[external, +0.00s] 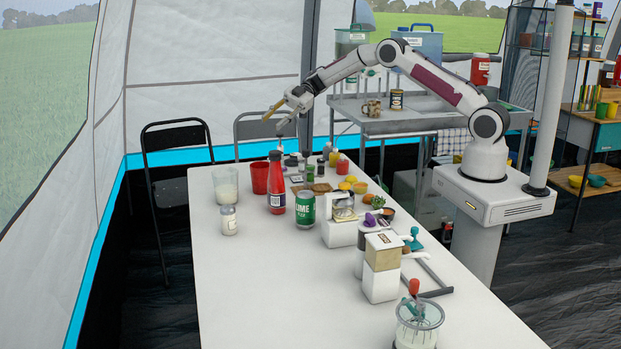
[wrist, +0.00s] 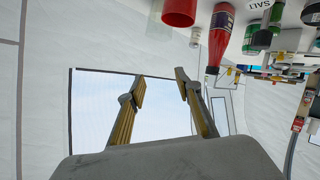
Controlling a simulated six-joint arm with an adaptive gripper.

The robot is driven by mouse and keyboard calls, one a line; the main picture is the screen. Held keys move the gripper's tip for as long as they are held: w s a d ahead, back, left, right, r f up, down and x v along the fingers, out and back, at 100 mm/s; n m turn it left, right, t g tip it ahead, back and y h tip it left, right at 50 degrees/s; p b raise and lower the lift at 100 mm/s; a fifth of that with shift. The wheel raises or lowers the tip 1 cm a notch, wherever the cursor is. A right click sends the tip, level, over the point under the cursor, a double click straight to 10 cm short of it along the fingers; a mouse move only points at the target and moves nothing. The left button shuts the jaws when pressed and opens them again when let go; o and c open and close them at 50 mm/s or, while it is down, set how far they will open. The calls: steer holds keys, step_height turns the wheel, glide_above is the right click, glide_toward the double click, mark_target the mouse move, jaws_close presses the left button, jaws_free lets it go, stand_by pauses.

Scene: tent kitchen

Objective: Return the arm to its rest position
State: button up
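My arm reaches left from its base, raised above the far end of the white table (external: 260,300). My gripper (external: 273,120) is above and behind the red cup (external: 260,178) and the red bottle (external: 276,185), apart from both. In the wrist view my gripper (wrist: 158,85) shows two yellow-lined fingers spread wide with nothing between them. The wrist view looks upside down, with the red cup (wrist: 179,12) and red bottle (wrist: 219,35) along its top. Behind the fingers are only tent wall and a window.
The table carries a salt jar (external: 229,219), a green lime can (external: 305,209), small boxes (external: 381,265) and a clear blender-like jar (external: 418,325). A grey side table (external: 420,122) stands behind. The table's front left is clear.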

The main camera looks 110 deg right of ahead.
steer(key=w+d+r+m+h, duration=0.1)
steer(key=d+r+m+h, duration=0.7)
steer(key=d+h, duration=0.4)
steer(key=s+a+m+g+y, duration=0.1)
steer(key=s+a+g, duration=0.1)
steer(key=s+a, duration=1.1)
steer(key=s+a+r+m+g+y, duration=0.1)
steer(key=s+a, duration=1.2)
steer(key=a, duration=0.6)
steer(key=s+a+r+m+g+y, duration=0.1)
steer(key=s+a+g, duration=0.1)
steer(key=s+a, duration=1.1)
steer(key=a, duration=0.4)
steer(key=shift+s+m+g+y, duration=0.3)
steer(key=shift+s+y, duration=0.1)
